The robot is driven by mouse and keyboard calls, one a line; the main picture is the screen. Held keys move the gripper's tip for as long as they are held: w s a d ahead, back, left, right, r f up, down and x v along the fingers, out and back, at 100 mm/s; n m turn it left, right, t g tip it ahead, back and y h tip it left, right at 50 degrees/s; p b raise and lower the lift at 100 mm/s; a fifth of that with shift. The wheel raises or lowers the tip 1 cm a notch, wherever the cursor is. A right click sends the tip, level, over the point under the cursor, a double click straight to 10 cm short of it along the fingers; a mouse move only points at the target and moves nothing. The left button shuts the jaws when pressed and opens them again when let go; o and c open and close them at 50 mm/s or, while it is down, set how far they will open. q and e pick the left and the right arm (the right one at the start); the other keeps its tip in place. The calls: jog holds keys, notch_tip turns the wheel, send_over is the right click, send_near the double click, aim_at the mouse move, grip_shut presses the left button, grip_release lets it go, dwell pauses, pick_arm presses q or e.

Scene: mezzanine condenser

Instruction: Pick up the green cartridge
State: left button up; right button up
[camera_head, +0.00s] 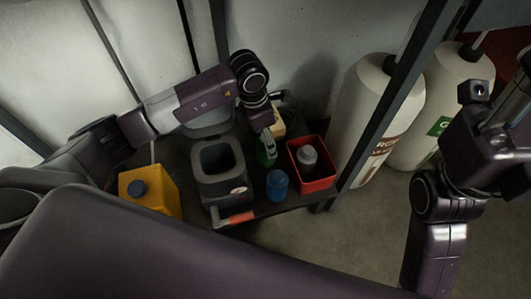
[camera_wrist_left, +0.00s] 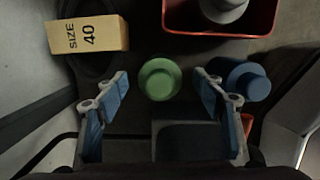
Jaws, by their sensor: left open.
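The green cartridge (camera_head: 267,154) stands on the dark cart shelf between the grey open-topped bin and the red tray. In the left wrist view the green cartridge (camera_wrist_left: 160,79) is seen from above with its round top showing. My left gripper (camera_head: 267,137) points down over it and partly hides it in the head view. In the wrist view the left gripper (camera_wrist_left: 163,84) is open, with one blue-padded finger on each side of the cartridge and gaps between. My right arm is at the right edge; its gripper (camera_head: 513,98) is partly cut off.
A blue cartridge (camera_head: 277,184) stands close by, near the right finger. A red tray (camera_head: 325,182) holds a grey bottle (camera_head: 307,157). A tan "SIZE 40" box (camera_wrist_left: 88,34), a grey bin (camera_head: 233,189) and a yellow container (camera_head: 161,194) are near. White cylinders (camera_head: 366,110) stand right.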

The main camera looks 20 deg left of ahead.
pick_arm(q)
grip_shut()
dwell(0.6)
